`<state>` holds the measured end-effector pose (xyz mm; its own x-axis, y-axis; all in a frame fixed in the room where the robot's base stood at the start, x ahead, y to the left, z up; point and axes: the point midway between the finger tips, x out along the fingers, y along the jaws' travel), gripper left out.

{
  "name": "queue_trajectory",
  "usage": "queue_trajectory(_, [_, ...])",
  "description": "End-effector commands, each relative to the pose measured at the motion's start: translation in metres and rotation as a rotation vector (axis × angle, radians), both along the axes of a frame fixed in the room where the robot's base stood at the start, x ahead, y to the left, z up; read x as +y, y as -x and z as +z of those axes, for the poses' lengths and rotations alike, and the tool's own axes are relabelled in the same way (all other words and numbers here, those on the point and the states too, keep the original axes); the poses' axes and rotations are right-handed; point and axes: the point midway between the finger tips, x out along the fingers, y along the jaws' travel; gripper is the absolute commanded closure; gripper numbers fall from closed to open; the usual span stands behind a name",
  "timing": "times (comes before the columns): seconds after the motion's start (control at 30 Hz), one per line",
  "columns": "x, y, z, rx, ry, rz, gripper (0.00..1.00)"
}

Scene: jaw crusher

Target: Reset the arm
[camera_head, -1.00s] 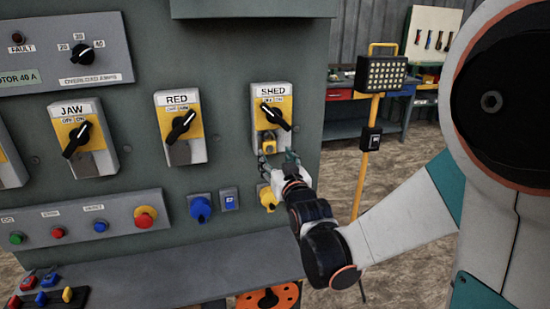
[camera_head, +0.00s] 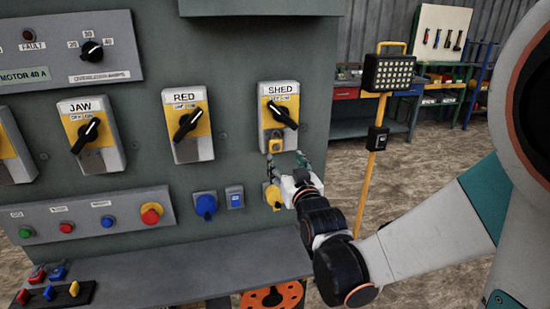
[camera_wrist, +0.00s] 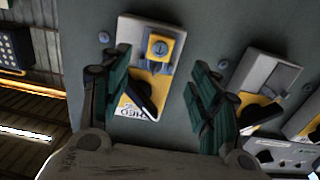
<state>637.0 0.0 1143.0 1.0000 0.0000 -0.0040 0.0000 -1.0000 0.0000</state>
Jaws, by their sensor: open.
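My gripper (camera_head: 287,172) is at the panel, below the SHED switch (camera_head: 280,112), at the right end of the row of switches. In the wrist view my gripper (camera_wrist: 158,82) is open, its two green fingers apart with nothing between them. The SHED switch (camera_wrist: 140,100) shows upside down beyond the fingers, with a yellow padlock (camera_wrist: 160,46) on it. The padlock also shows in the head view (camera_head: 275,146). My arm reaches in from the right, its elbow bent low.
The JAW (camera_head: 92,133) and RED (camera_head: 188,124) switches are to the left. A grey shelf (camera_head: 170,278) juts out below. A yellow plug (camera_head: 272,196) is close to my gripper. A yellow lamp stand (camera_head: 370,170) stands behind my arm.

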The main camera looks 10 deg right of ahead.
Motion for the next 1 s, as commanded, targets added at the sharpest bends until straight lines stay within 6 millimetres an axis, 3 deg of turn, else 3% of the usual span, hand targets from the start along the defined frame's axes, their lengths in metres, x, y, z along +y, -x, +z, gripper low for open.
queue_trajectory(0.17, [0.0, 0.011, 0.0, 0.071, 0.0, 0.001, 0.44])
queue_trajectory(0.37, [0.001, 0.046, -0.007, 0.257, 0.0, 0.003, 0.44])
queue_trajectory(0.57, [0.001, 0.097, -0.019, 0.455, 0.001, 0.004, 0.44])
queue_trajectory(1.0, [0.0, 0.236, -0.054, 0.857, 0.0, 0.001, 0.44])
